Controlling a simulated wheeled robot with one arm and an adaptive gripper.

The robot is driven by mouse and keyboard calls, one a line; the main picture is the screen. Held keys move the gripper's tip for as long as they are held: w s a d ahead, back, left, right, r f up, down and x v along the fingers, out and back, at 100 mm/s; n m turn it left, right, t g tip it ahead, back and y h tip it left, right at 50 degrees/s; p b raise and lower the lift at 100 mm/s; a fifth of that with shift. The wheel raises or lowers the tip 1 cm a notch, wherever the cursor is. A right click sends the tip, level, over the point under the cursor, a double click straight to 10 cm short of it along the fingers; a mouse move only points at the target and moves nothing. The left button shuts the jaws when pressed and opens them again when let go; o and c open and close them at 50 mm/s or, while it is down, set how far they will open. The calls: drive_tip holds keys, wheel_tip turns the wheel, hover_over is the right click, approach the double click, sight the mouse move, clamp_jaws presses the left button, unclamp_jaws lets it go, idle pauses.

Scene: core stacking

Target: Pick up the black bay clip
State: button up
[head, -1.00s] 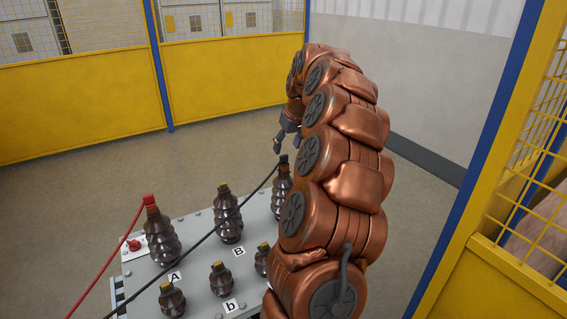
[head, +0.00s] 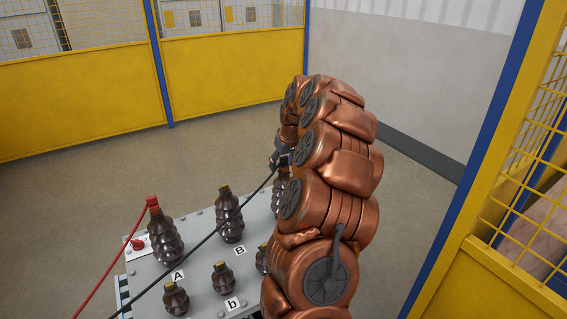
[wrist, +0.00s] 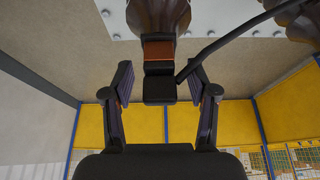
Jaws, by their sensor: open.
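The black bay clip (wrist: 159,88) sits on top of a dark ribbed insulator (wrist: 158,14), above a copper-coloured band (wrist: 158,50). A black cable (wrist: 235,42) joins it from the right in the wrist view. My gripper (wrist: 160,68) is open, with one finger on each side of the clip and visible gaps between. In the head view, my gripper (head: 276,160) is small and beside the top of the rear right insulator (head: 280,190). The clip is mostly hidden there by my gripper and arm.
A grey panel (head: 195,270) carries several ribbed insulators and labels A, B and b. A red clip (head: 152,202) with a red cable sits on insulator A (head: 165,240). The black cable (head: 215,231) crosses over the panel. Yellow fencing (head: 235,75) stands behind.

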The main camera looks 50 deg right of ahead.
clamp_jaws()
idle(0.3)
